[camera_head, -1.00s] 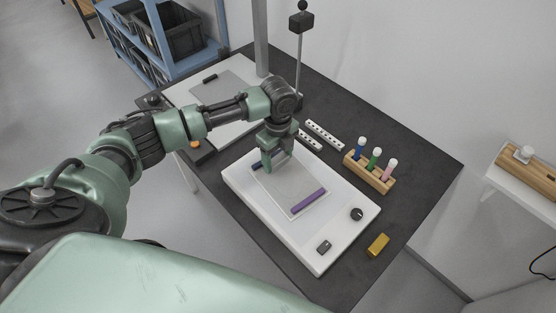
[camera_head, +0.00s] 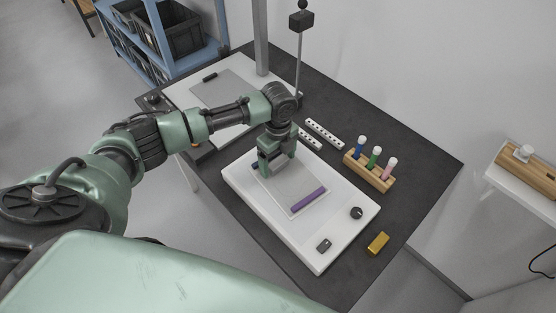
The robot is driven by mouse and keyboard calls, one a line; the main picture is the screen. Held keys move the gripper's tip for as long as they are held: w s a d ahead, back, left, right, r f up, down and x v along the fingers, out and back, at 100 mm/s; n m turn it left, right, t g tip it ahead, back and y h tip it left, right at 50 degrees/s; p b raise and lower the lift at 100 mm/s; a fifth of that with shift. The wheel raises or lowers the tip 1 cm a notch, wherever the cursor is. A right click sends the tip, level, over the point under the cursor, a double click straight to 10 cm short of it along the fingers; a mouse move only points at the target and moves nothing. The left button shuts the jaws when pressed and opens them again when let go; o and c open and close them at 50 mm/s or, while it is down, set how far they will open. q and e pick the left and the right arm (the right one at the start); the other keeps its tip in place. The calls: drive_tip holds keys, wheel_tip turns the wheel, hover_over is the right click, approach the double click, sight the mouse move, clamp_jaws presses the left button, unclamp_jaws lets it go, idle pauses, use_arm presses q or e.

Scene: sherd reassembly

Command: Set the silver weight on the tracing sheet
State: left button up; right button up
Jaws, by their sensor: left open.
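The tracing sheet (camera_head: 290,189) lies on the white light box (camera_head: 341,238). A purple bar (camera_head: 308,201) rests along its near edge. Another purple piece (camera_head: 255,165) shows in part at its far edge, beside my left gripper. My left gripper (camera_head: 271,168) is open, pointing down just over the far end of the sheet. Its own fingers and hand hide what lies directly below. I cannot make out a silver weight for certain. A small dark grey block (camera_head: 323,246) sits at the near corner of the light box. My right gripper is not in view.
A gold block (camera_head: 377,243) lies on the dark table right of the light box. Perforated white strips (camera_head: 325,133) lie farther back. A black knob (camera_head: 356,213) is on the light box.

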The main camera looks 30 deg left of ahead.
sight(278, 162)
use_arm(q)
wheel_tip(278, 162, up, 12)
drive_tip(key=b, duration=0.1)
drive_tip(key=shift+s+f, duration=0.1)
idle(0.7)
